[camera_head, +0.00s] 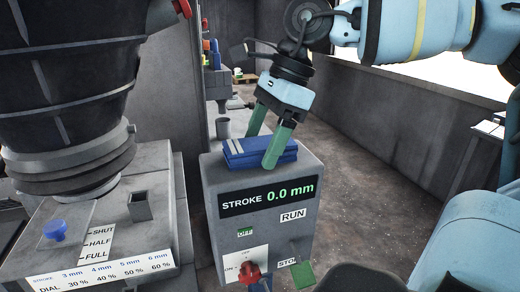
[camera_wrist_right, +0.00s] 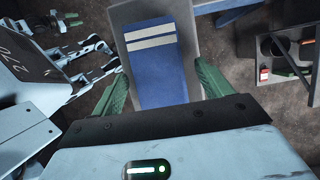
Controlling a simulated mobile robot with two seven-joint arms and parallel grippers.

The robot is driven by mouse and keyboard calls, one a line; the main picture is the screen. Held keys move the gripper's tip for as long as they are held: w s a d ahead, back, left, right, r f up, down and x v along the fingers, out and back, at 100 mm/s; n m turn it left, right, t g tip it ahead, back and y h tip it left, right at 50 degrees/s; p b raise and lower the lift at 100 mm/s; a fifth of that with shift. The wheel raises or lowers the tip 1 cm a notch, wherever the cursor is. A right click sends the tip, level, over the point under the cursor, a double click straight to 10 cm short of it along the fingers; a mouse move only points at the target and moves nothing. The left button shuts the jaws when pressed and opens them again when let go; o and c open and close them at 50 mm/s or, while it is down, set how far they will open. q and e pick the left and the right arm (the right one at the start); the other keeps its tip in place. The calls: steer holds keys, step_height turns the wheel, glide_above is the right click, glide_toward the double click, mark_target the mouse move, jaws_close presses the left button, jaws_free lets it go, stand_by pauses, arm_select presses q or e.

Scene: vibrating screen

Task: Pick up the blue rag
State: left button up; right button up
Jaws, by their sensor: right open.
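The blue rag (camera_head: 233,153) lies folded on top of the grey control box. It has pale stripes near its left end. In the right wrist view the rag (camera_wrist_right: 160,78) lies between my fingers, its striped end pointing up the picture. My right gripper (camera_head: 259,150) comes down over the rag from above. Its green fingers are open, one on each side of the rag in the right wrist view (camera_wrist_right: 163,86), and nothing is gripped. In the head view the nearer finger covers part of the rag.
The control box (camera_head: 217,205) has a stroke display reading 0.0 mm and a red knob (camera_head: 250,270). A large dark machine (camera_head: 75,80) stands at the left, above a dial panel with a blue knob (camera_head: 56,230). Open floor lies to the right.

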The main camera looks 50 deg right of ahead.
mark_target(253, 143)
steer(key=shift+c, duration=0.5)
steer(key=c, duration=1)
arm_select(q)
steer(key=shift+s+f, duration=0.15)
steer(key=shift+s, duration=0.35)
arm_select(e)
steer(key=shift+o, duration=0.2)
steer(key=shift+r, duration=0.15)
